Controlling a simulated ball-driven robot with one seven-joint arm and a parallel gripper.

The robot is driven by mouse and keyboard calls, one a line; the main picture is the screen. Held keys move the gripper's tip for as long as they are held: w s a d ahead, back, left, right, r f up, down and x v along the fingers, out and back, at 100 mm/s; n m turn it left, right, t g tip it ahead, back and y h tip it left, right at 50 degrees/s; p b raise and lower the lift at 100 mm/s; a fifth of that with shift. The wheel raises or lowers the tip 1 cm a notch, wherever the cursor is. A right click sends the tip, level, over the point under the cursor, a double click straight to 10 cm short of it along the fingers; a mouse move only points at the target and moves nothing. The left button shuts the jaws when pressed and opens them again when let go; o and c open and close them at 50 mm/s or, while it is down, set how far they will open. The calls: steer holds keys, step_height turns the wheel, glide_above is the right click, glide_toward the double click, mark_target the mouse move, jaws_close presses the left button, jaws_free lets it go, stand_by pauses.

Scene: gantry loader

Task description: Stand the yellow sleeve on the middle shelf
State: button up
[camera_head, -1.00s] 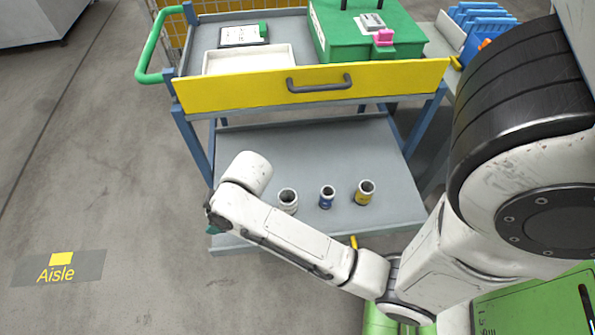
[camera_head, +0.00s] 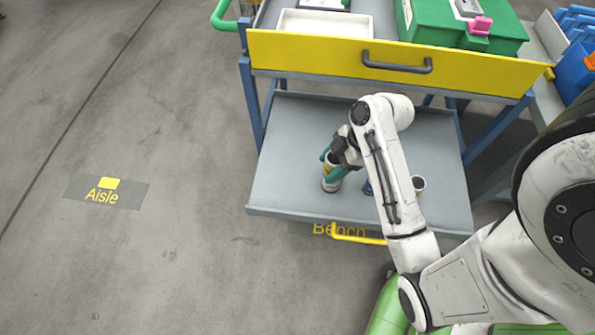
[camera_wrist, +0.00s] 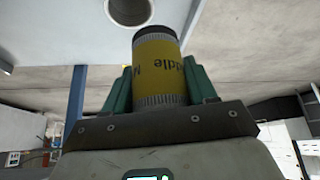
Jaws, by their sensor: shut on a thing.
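My gripper (camera_head: 335,165) is shut on the yellow sleeve (camera_wrist: 158,68), which has a yellow band with partly visible "Middle" lettering and grey ends. In the head view it is over the left part of the grey shelf (camera_head: 290,185) below the drawer, and my fingers partly hide the sleeve. A pale sleeve (camera_head: 330,186) stands on that shelf right by my gripper; I cannot tell whether the held sleeve touches it. A round opening, likely of another sleeve (camera_wrist: 130,8), shows in the wrist view. Whether this shelf is the middle one is not clear.
A blue sleeve (camera_head: 368,188), partly behind my arm, and a yellow-banded sleeve (camera_head: 418,184) stand on the shelf. The yellow drawer front (camera_head: 400,62) overhangs it. A white tray (camera_head: 325,24) and green case (camera_head: 465,30) are on top.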

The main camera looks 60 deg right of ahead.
steer(key=w+f, duration=0.2)
steer(key=w, duration=0.1)
steer(key=w+a+f+b, duration=0.1)
steer(key=w+f, duration=0.2)
steer(key=w, duration=0.1)
steer(key=w+a+f, duration=0.1)
steer(key=w+f, duration=0.2)
steer(key=w, duration=0.1)
steer(key=shift+a+f, duration=0.15)
steer(key=shift+f, duration=0.05)
steer(key=shift+w+f+b, duration=0.2)
steer(key=shift+f+b, duration=0.25)
steer(key=shift+f, duration=1.25)
steer(key=shift+f, duration=0.15)
steer(key=o, duration=1.3)
steer(key=shift+o, duration=0.2)
steer(key=p+v, duration=0.2)
steer(key=v, duration=0.9)
steer(key=s+a+r+m+g+h, duration=0.1)
steer(key=s+a+m+g+h, duration=0.1)
steer(key=s+a+m, duration=0.2)
steer(key=s+a+r+m+g+h, duration=0.1)
steer(key=s+a+m, duration=0.2)
steer(key=s+a, duration=0.3)
steer(key=a, duration=0.4)
steer(key=shift+m+g+h, duration=0.4)
